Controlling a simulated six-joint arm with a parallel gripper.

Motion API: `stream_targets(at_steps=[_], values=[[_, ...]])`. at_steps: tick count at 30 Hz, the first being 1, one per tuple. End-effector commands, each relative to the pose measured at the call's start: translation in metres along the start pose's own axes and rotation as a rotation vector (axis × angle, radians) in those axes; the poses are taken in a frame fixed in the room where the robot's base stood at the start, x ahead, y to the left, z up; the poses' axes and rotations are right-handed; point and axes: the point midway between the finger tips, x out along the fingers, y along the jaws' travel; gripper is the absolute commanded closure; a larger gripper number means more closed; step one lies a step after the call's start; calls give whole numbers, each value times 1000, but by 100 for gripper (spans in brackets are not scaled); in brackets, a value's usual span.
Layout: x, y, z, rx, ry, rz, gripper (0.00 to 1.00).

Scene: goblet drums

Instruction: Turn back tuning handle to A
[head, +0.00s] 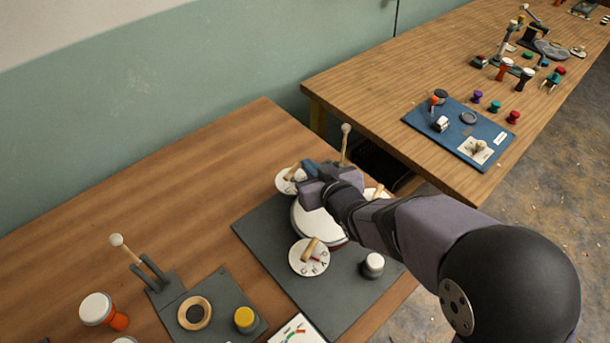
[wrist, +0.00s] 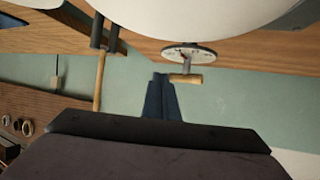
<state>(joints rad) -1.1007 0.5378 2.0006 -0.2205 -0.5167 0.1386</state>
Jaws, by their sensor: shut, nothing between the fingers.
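A goblet drum with a white head (head: 312,222) stands on a dark grey mat, partly hidden by my arm. A near white dial (head: 297,262) carries letters, a red mark and a wooden handle (head: 311,246). A far dial (head: 283,185) also has a wooden handle (head: 292,171); my gripper (head: 308,168) is shut and empty close beside it. A third dial (head: 383,193) is mostly hidden behind my arm. In the wrist view, my gripper's blue fingers (wrist: 160,76) are together, beside the end of a wooden handle (wrist: 187,79) under a dial (wrist: 180,52). I cannot tell whether they touch. Which dial has A is unclear.
A round-tipped beater (head: 345,143) stands upright behind my gripper. A grey-white knob (head: 373,265) sits at the mat's right. Another beater (head: 118,241), a yellow knob (head: 245,317) and an orange-white piece (head: 97,308) are front left. The left back tabletop (head: 180,180) is clear.

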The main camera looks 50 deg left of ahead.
Motion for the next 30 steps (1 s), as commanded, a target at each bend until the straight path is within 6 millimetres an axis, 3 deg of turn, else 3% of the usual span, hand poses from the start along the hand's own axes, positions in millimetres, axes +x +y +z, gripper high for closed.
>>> stream_targets(at_steps=[30], values=[[-6,-16,4,-1,-1,-2,100]])
